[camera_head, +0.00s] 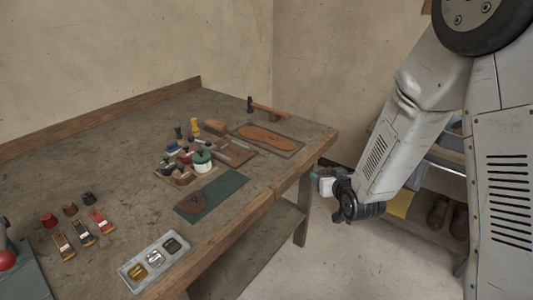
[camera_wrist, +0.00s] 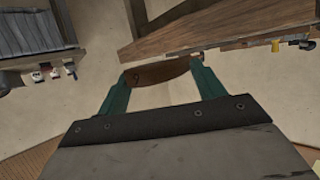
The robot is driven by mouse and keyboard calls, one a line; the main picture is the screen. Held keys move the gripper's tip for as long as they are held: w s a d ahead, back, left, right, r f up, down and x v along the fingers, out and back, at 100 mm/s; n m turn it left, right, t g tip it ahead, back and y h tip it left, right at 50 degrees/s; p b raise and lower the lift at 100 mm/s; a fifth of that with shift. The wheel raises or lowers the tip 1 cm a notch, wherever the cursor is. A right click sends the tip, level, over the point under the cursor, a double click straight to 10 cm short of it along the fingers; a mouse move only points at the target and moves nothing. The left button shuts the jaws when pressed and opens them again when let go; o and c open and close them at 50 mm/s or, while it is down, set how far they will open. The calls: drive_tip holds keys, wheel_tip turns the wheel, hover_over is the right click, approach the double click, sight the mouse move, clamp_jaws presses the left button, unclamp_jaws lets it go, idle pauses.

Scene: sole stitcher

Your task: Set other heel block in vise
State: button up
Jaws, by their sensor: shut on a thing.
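My gripper (camera_head: 316,178) is beyond the right edge of the workbench (camera_head: 110,130), out over open floor. In the wrist view its teal fingers (camera_wrist: 160,80) are shut on a brown, curved-edged piece, which I take to be a heel block (camera_wrist: 158,72). The piece spans the gap between the fingertips. In the head view I cannot make it out.
A metal tray (camera_head: 133,273) with small parts sits at the bench's front edge. Tools and bottles (camera_head: 202,160) crowd the middle. A sole (camera_head: 266,136) and a hammer (camera_head: 265,108) lie at the back right. A shelf with shoes (camera_head: 437,215) stands behind my arm.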

drive_tip(key=s+a+r+n+g+y, duration=0.1)
drive_tip(key=s+a+r+n+y, duration=0.1)
drive_tip(key=s+a, duration=0.2)
drive_tip(key=s+a+r+n+g+y, duration=0.1)
drive_tip(key=s+a, duration=0.4)
drive_tip(key=a, duration=0.6)
drive_tip(key=shift+s+r+n+y, duration=0.15)
drive_tip(key=shift+r+n+y, duration=0.35)
drive_tip(key=shift+n+y, duration=0.5)
drive_tip(key=shift+a, duration=0.1)
